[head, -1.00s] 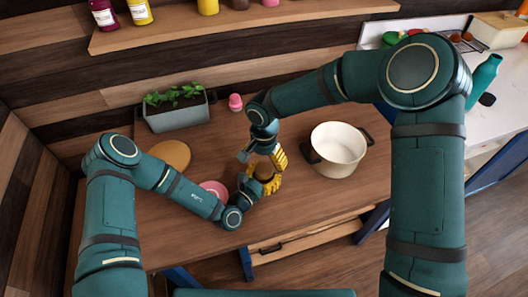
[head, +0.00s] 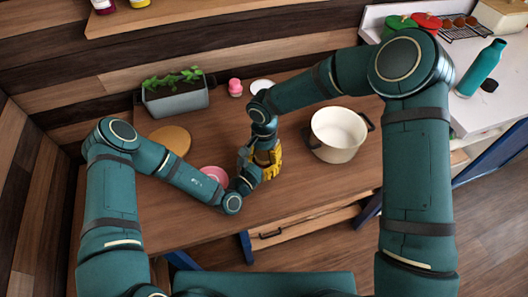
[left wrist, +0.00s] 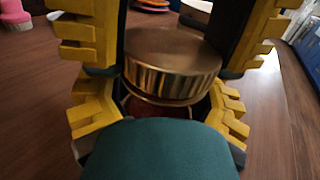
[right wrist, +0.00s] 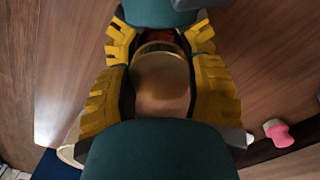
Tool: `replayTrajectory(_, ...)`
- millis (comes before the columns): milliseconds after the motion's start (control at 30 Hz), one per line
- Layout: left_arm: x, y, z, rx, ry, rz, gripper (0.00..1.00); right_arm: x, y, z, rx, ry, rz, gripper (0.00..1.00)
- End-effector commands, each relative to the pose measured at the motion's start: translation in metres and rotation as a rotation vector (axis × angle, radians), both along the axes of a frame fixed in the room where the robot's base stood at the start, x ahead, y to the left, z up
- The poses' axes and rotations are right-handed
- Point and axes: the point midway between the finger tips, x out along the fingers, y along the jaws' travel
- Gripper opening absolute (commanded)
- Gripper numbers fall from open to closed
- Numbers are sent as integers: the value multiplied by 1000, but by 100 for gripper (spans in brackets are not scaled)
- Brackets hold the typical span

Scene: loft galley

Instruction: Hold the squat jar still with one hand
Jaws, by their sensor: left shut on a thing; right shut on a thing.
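The squat jar has a ribbed brass-coloured lid (left wrist: 172,65) and a dark red body (left wrist: 158,107). In the left wrist view it stands upright over the wooden table, low between the fingers. My left gripper (left wrist: 160,118) is shut around the jar's body. My right gripper (right wrist: 160,95) is shut on the lid from above, its fingers on both sides of it. The lid's top also shows in the right wrist view (right wrist: 160,78). In the head view the left gripper (head: 252,177) and right gripper (head: 267,158) meet and hide most of the jar.
A cream pot (head: 338,135) stands right of the grippers. A pink plate (head: 214,174) and a round wooden board (head: 171,139) lie to the left. A planter (head: 175,98), a pink-capped item (head: 235,87) and a white disc (head: 262,86) are at the back. The table front is clear.

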Motion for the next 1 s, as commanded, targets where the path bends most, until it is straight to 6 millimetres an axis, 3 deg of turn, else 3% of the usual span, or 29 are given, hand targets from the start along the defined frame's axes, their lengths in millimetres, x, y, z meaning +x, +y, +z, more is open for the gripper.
replayTrajectory(267,0,0,0,0,0,1,0,0,0,0,0,-1,115,11)
replayTrajectory(700,0,0,0,-1,-1,1,0,0,0,0,0,0,777,11)
replayTrajectory(1000,0,0,0,-1,-1,1,0,0,0,0,0,0,845,11)
